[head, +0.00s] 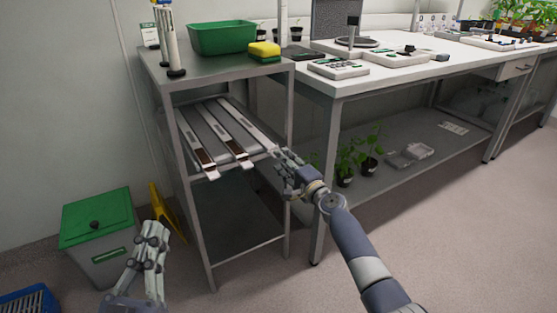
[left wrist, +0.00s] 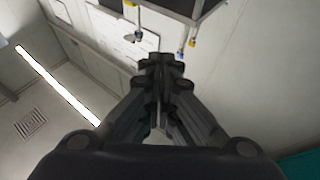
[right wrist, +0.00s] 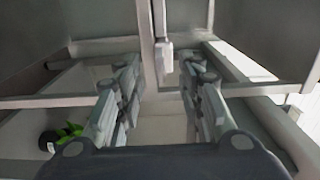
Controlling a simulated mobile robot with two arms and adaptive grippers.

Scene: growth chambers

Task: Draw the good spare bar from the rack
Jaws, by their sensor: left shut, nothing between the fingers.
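Three long pale bars lie side by side on the rack's sloping upper shelf (head: 222,112), front ends past its edge. The left bar (head: 196,143) and middle bar (head: 222,132) show dark brown sections near their front ends. The right bar (head: 247,126) ends by my right gripper (head: 277,157), which partly hides that end. In the right wrist view the right gripper (right wrist: 160,75) is open, with a pale bar end (right wrist: 163,55) ahead between its fingers, apparently not gripped. My left gripper (head: 155,228) is shut and empty, low at the left, away from the rack; its fingers meet in the left wrist view (left wrist: 160,65).
The rack's top (head: 205,68) holds a green tub (head: 221,38), a yellow sponge (head: 264,50) and upright tubes. A rack post (head: 290,110) stands close to my right gripper. A bench (head: 400,75) is at right; a green-lidded bin (head: 97,225) stands left.

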